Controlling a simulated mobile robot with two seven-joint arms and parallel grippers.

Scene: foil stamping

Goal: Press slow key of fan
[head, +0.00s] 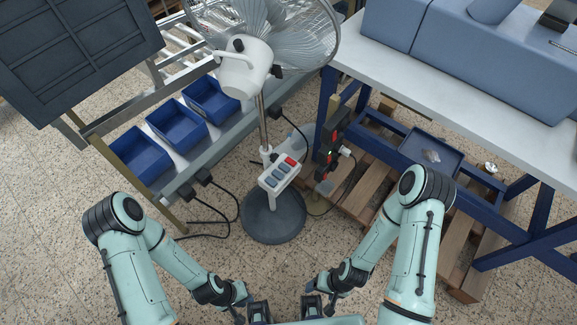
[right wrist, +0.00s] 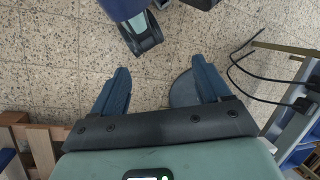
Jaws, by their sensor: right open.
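The pedestal fan (head: 268,40) stands upright at the centre of the head view, with a wire-caged head and a round dark base (head: 273,222). Its white key panel (head: 279,173) is on the pole, with one red key (head: 291,160) and several blue-grey keys (head: 277,175). I cannot read any labels. My left gripper (head: 258,312) and right gripper (head: 311,307) are low at the bottom edge, in front of the base and apart from the panel. The right gripper is open and empty; in the right wrist view its two fingers (right wrist: 160,85) are spread above the floor. The left jaws are too small to judge.
A rack with blue bins (head: 177,125) stands left, with black cables (head: 222,208) on the floor. A workbench (head: 440,80) with blue legs stands right, over a wooden pallet (head: 365,190). A power strip (head: 328,155) hangs by its leg. The floor before the base is clear.

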